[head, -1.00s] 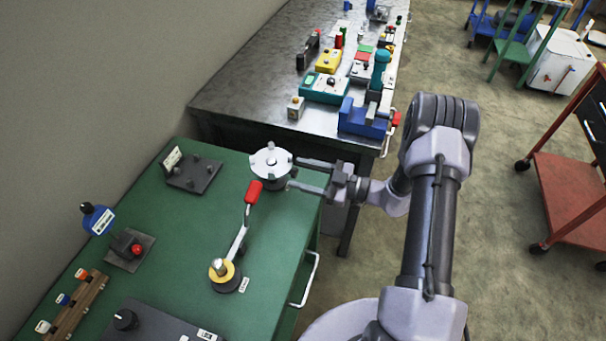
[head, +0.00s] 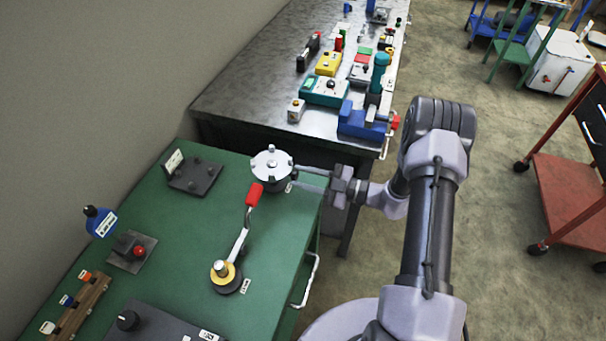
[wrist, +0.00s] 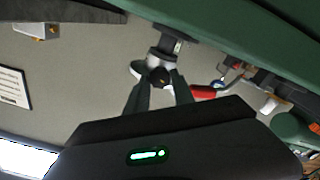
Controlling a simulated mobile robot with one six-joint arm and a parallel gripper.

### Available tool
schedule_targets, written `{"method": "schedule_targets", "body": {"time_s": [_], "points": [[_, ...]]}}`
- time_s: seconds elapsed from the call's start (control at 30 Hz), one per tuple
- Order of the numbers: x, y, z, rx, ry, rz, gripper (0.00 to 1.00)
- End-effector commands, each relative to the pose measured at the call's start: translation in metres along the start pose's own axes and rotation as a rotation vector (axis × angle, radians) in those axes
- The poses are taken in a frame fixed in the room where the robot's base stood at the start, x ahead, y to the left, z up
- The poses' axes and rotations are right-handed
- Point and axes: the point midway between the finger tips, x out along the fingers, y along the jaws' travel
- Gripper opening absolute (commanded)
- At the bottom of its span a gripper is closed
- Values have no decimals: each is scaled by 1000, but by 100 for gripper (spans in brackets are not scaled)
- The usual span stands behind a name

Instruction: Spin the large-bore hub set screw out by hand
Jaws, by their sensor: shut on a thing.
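A round grey hub (head: 271,168) with several pale lugs on top stands near the right edge of the green bench. In the wrist view it appears as a white and grey body (wrist: 160,58). The set screw (wrist: 160,77) shows there as a dark head with a small orange mark, at the hub's side. My gripper (head: 299,178) reaches in level from the right. Its fingertips (wrist: 160,84) are shut on the screw, one finger on each side. The screw's shank is hidden, and the screw cannot be made out in the head view.
A red-handled lever (head: 247,215) stands close to the hub's near side. A dark plate with posts (head: 194,178) lies to the left. A grey bench (head: 255,75) with several devices is behind. Open floor (head: 500,250) lies to the right.

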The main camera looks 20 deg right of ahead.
Motion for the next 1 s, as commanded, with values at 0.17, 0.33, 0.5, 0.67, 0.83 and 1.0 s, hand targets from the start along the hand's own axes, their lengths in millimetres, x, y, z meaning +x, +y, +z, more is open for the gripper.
{"method": "schedule_targets", "body": {"time_s": [0.17, 0.33, 0.5, 0.67, 0.83, 1.0], "points": [[0, 0, -1, -163, 0, 0, 0], [0, 0, 0, -324, 0, 0, 0], [0, -1, 0, -486, 0, 0, 0], [0, -1, 0, -638, 0, 0, 0], [0, -2, 1, -799, 0, 0, 0], [0, -2, 1, -961, 0, 0, 0]]}}
